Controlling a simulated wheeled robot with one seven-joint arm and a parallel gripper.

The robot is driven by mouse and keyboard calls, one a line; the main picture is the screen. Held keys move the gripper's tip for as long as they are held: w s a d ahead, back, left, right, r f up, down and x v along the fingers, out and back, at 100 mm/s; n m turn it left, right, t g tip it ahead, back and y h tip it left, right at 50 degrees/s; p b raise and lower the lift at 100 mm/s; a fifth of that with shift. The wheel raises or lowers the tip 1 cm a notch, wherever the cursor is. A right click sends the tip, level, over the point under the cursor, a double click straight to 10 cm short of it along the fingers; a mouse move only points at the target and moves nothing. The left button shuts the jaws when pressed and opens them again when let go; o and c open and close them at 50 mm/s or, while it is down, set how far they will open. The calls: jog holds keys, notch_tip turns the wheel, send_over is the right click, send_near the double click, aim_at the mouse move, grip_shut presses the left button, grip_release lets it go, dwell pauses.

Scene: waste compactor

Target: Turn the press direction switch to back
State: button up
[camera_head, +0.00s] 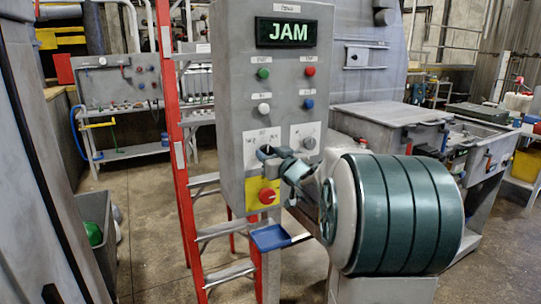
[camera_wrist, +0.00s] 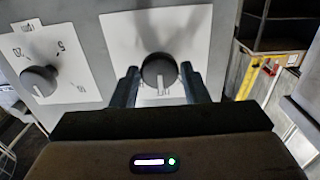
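The grey control panel (camera_head: 228,100) stands upright in the head view, with a lit JAM display (camera_head: 289,32). Two white plates with rotary switches sit low on it. My gripper (camera_head: 268,152) is at the left switch plate (camera_head: 251,138) and mostly hides its knob. In the wrist view my gripper (camera_wrist: 159,76) has its fingers apart, one on each side of a dark round knob (camera_wrist: 158,70). Narrow gaps show between fingers and knob. The knob's white mark points down in that view. The other switch (camera_head: 309,142) is free; it also shows in the wrist view (camera_wrist: 40,80). I cannot read the direction labels.
Green (camera_head: 263,73), red (camera_head: 310,71), white (camera_head: 264,108) and blue (camera_head: 308,104) buttons sit above the switches. A red button (camera_head: 267,196) on a yellow plate is just below my gripper. A red ladder (camera_head: 180,150) stands left of the panel.

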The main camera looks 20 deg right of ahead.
jog(key=c, duration=0.4)
jog(key=shift+f+n+b, duration=0.2)
jog(key=shift+n+b, duration=0.7)
jog(key=n+b, duration=0.2)
jog(key=shift+n, duration=0.3)
jog(key=n+b, duration=0.3)
jog(key=n, duration=0.2)
jog(key=shift+r, duration=0.1)
jog(key=shift+n+b, duration=0.3)
jog(key=shift+n, duration=0.1)
jog(key=o, duration=1)
jog(key=shift+c, duration=0.2)
